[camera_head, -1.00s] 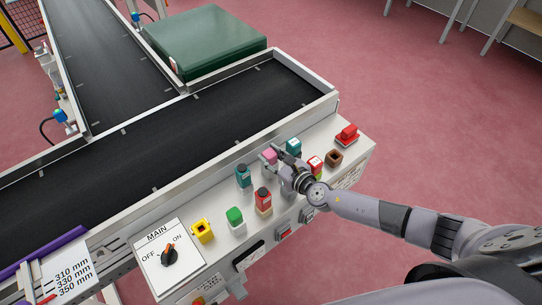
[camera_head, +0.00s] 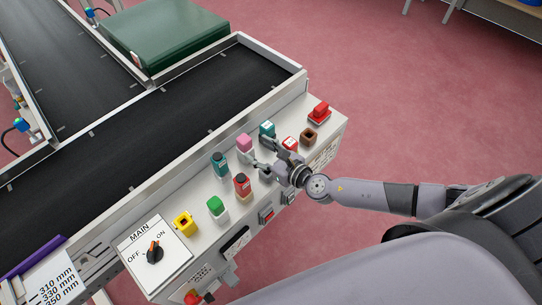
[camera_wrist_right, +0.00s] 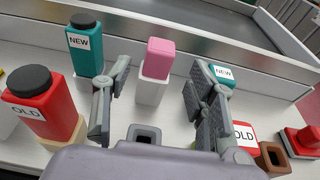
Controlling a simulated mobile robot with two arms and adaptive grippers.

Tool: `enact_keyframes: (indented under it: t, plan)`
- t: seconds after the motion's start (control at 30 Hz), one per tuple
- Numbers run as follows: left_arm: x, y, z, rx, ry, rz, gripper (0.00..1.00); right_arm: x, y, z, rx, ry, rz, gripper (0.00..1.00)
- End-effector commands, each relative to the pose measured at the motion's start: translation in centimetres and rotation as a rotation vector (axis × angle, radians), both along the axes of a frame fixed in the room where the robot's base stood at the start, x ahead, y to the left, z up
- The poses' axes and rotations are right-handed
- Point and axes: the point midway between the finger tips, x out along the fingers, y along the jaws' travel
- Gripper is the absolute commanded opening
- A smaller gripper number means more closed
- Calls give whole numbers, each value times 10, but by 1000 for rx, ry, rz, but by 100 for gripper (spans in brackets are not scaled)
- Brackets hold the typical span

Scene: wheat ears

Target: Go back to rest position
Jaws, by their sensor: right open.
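My right gripper (camera_head: 259,153) is above the white control panel (camera_head: 205,245), its arm coming in from the right. In the right wrist view its two fingers (camera_wrist_right: 160,72) are spread apart with nothing held between them. A pink block (camera_head: 245,143) on a white base stands beyond the fingertips; the pink block (camera_wrist_right: 160,58) shows in the gap between them, apart from both. An empty dark square socket (camera_wrist_right: 145,134) lies below the gripper. My left gripper is not in view.
The conveyor (camera_head: 130,150) runs behind. Open pink floor (camera_head: 400,110) lies right.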

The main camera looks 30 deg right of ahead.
Motion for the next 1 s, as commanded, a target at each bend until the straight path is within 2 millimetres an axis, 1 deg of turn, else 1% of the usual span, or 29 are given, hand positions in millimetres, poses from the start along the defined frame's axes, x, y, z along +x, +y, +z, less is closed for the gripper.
enact_keyframes:
  t: [0.03,0.1,0.23,0.37,0.53,0.63,0.67,0.77,0.8,0.87,0.9,0.97,1.0]
  plan:
    - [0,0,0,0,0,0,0,-11,-5,2,-2,2,0,52]
    - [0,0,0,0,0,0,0,-23,-8,6,-2,1,1,52]
    - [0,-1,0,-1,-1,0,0,-39,-14,9,-1,1,-1,52]
    - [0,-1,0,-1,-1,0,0,-46,-17,12,-1,0,0,52]
    - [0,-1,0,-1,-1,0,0,-47,-17,14,2,-1,-1,52]
    - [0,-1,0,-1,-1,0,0,-46,-14,20,76,6,-45,52]
    - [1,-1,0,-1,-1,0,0,-45,-12,24,130,14,-78,52]
    - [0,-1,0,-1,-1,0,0,-44,-9,43,424,58,-266,52]
    - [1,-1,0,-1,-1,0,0,-45,-12,49,585,86,-375,52]
    - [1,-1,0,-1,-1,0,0,-52,-21,55,851,140,-564,52]
    - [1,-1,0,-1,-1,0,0,-60,-28,55,1032,181,-701,52]
    - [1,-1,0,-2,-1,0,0,-77,-38,50,1283,241,-906,52]
    - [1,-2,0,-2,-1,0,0,-91,-42,44,1431,280,-1037,52]
